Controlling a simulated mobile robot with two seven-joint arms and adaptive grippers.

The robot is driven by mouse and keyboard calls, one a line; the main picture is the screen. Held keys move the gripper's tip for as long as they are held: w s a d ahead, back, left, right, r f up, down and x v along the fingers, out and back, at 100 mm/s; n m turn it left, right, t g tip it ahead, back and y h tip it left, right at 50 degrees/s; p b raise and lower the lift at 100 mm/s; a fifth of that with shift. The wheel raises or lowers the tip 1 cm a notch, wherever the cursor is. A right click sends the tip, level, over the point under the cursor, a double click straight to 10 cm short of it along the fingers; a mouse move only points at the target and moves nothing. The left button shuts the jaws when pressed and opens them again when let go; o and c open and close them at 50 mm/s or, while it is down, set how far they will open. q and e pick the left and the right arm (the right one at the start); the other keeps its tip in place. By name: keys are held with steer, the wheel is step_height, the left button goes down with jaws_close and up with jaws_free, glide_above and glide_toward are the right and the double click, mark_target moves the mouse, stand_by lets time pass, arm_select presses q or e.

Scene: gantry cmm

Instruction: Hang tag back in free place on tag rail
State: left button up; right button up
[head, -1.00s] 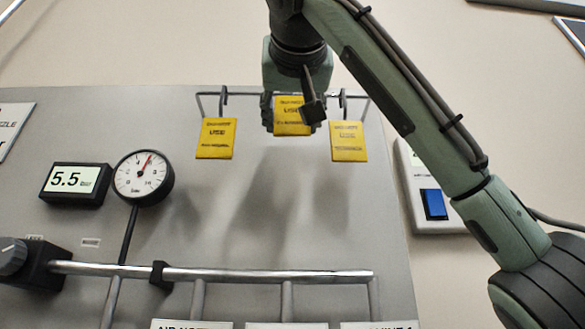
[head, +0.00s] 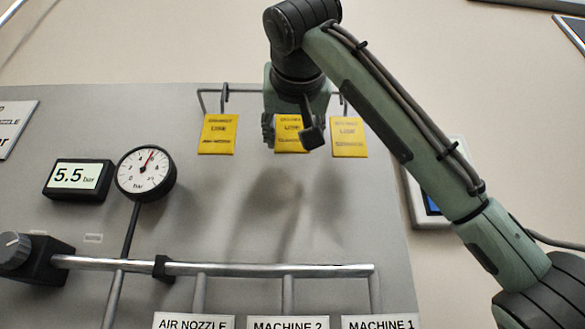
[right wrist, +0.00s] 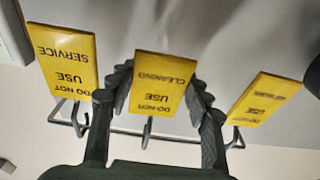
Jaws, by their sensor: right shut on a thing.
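The grey wire tag rail (head: 245,91) runs along the top of the panel. A yellow tag (head: 219,134) hangs at its left and another yellow tag (head: 348,137) at its right. My right gripper (head: 290,132) is shut on the middle yellow tag, marked CLEANING in the right wrist view (right wrist: 162,82). This tag is between the other two and about level with them. In the right wrist view, a rail hook (right wrist: 148,130) shows at the held tag's hole end; I cannot tell whether the tag is on it. The SERVICE tag (right wrist: 66,60) is beside one finger. My left gripper is out of view.
A 5.5 bar display (head: 77,178) and a round gauge (head: 146,173) are on the panel at left. A metal pipe (head: 220,269) crosses below, above labels such as MACHINE 2 (head: 288,323). The panel between tags and pipe is clear.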

steer(key=shift+f, duration=0.1)
stand_by(0.3)
steer(key=o, duration=1)
steer(key=shift+s, duration=0.1)
